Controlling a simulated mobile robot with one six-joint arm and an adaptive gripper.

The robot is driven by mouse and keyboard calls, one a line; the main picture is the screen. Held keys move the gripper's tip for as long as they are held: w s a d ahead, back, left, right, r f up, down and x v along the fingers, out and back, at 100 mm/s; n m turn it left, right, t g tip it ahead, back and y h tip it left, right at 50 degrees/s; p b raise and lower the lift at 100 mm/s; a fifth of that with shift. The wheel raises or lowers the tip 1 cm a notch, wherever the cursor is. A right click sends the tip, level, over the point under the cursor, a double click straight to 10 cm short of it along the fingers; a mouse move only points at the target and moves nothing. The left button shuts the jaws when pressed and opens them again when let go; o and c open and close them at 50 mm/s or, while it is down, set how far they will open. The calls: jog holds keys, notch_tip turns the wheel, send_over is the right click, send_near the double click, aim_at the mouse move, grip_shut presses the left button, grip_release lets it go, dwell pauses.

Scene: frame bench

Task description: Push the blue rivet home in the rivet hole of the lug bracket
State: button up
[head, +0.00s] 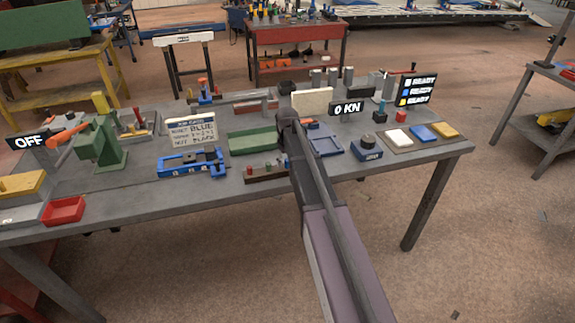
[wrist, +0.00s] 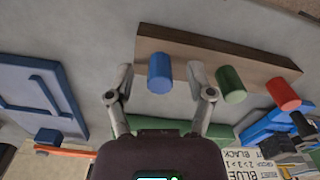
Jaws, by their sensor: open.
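The blue rivet (wrist: 160,73) stands in a brown wooden block (wrist: 190,48) in the wrist view, in a row with a green rivet (wrist: 230,84) and a red rivet (wrist: 284,95). My gripper (wrist: 160,76) is open, with one finger on each side of the blue rivet in the picture. I cannot tell whether either finger touches it. In the head view the block (head: 262,174) is partly behind my arm. I cannot clearly pick out the lug bracket or its rivet hole.
A blue clamp fixture (head: 190,163) stands left of the block, with a green tray (head: 252,140) and a written sign (head: 191,131) behind. A blue tray (head: 325,141) and a dark round-topped device (head: 366,147) are right of my arm. A red bin (head: 63,211) sits far left.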

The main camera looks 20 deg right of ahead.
grip_shut()
jog(key=shift+r, duration=0.1)
dwell(0.4)
notch_tip(320, 180, up, 3)
jog(key=p, duration=0.3)
jog(key=s+a+r+p, duration=0.1)
jog(key=s+p, duration=0.1)
jog(key=s, duration=1.4)
jog(key=shift+a+r, duration=0.2)
jog(key=shift+r, duration=0.2)
jog(key=shift+d, duration=0.1)
